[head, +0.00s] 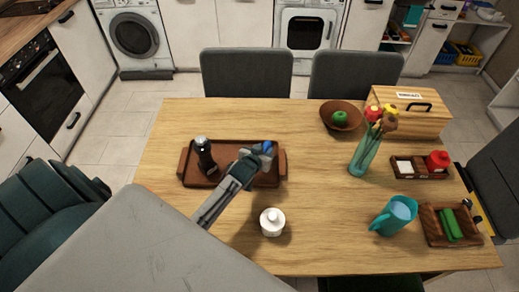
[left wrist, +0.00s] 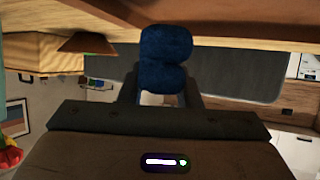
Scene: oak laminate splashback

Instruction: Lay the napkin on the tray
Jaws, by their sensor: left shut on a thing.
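The napkin (left wrist: 165,58) is a dark blue rolled cloth, held between the fingers of my left gripper in the left wrist view. In the head view only a small blue part of the napkin (head: 267,147) shows at the fingertips. My left gripper (head: 262,150) is shut on it, over the right part of the tray. The tray (head: 228,146) is brown wood with raised handles at both ends, on the left half of the table. My forearm hides part of it. I cannot tell how high the napkin is above the tray. My right gripper is not in view.
A dark bottle (head: 205,155) stands on the tray's left part. A white jar (head: 272,222) stands in front of the tray. A teal jug (head: 394,215), a vase (head: 364,157), a bowl (head: 341,117) and a bread box (head: 412,112) are to the right. The table's middle is clear.

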